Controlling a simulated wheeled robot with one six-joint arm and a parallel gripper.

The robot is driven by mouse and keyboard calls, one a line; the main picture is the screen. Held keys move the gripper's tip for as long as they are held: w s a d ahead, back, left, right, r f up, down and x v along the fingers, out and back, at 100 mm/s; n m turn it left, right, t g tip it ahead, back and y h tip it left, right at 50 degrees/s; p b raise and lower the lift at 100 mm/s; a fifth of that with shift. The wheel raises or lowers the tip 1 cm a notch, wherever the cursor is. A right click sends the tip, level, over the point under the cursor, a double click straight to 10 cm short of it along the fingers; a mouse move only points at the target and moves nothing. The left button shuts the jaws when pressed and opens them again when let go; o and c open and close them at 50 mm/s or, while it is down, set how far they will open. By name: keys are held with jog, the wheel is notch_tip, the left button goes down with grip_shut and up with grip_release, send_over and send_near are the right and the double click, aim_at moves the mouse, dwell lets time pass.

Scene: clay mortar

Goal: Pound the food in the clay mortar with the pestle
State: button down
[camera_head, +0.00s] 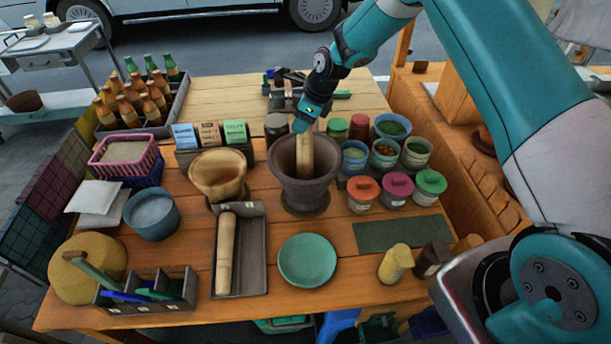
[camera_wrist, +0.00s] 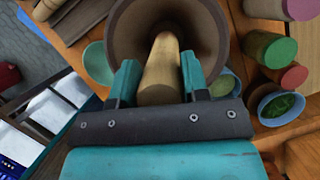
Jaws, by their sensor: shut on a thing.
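The dark brown clay mortar (camera_head: 304,192) stands upright on the wooden table; it also shows in the wrist view (camera_wrist: 205,25). A light wooden pestle (camera_head: 323,155) stands in it, its lower end inside the mouth; in the wrist view the pestle (camera_wrist: 161,70) runs between my fingers down into the bowl. My gripper (camera_head: 306,122), seen from the wrist (camera_wrist: 160,82), is shut on the pestle's upper part, above the mortar's rim. The food inside the mortar cannot be made out. A second wooden pestle (camera_head: 226,255) lies in a grey tray (camera_head: 257,255) at front left.
A wooden bowl (camera_head: 217,190) stands close left of the mortar. Lidded jars (camera_head: 363,195) and small food bowls (camera_head: 416,152) crowd its right side. A green plate (camera_head: 307,260) lies in front. Bottles in a crate (camera_head: 180,98) stand at back left. The back planks are partly clear.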

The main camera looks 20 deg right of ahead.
jog(key=shift+r, duration=0.45)
